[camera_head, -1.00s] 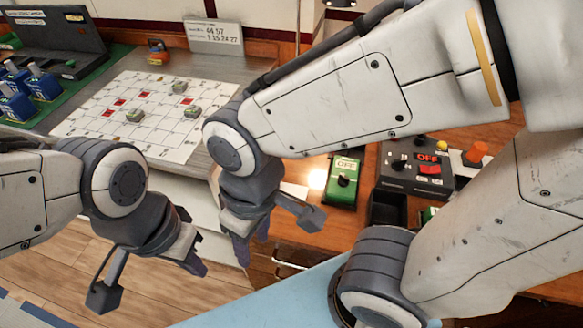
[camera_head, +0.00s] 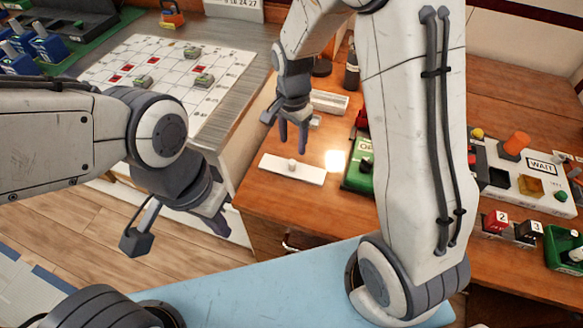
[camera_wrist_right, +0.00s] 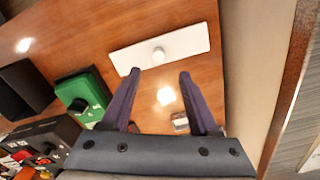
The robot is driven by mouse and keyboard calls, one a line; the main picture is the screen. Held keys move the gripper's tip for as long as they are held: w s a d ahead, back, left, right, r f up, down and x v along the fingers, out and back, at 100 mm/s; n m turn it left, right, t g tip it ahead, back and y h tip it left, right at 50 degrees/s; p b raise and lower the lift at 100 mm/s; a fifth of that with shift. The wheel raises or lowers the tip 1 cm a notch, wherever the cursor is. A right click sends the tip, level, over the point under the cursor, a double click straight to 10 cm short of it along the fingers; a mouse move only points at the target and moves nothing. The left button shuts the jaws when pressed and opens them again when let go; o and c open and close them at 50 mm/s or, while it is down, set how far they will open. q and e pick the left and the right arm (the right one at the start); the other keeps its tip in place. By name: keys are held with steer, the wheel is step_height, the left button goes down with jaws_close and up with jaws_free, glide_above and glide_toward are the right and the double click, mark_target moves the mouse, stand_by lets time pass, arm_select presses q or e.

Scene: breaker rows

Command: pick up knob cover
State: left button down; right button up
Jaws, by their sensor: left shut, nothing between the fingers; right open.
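The knob cover appears to be the white flat rectangular plate (camera_head: 310,174) with a small round white knob (camera_head: 292,165) on it, lying on the wooden table near its left edge. In the right wrist view the plate (camera_wrist_right: 190,42) lies just beyond the fingertips, its knob (camera_wrist_right: 158,54) roughly centred between them. My right gripper (camera_head: 293,142) is open and empty, pointing down above the plate; in the wrist view both fingers (camera_wrist_right: 160,76) are spread. My left gripper (camera_head: 213,219) is shut and empty, in front of the grey counter, away from the plate.
A green box with a black knob (camera_wrist_right: 82,103) stands beside the plate. A white block (camera_head: 329,101) and a dark bottle (camera_head: 352,72) are farther back. A panel marked WAIT (camera_head: 520,178) is at right. The grid board (camera_head: 215,60) holds several small pieces.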

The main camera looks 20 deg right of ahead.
mark_target(292, 162)
steer(key=f, duration=0.8)
steer(key=shift+s+a, duration=0.1)
steer(key=shift+s, duration=0.1)
jaws_close()
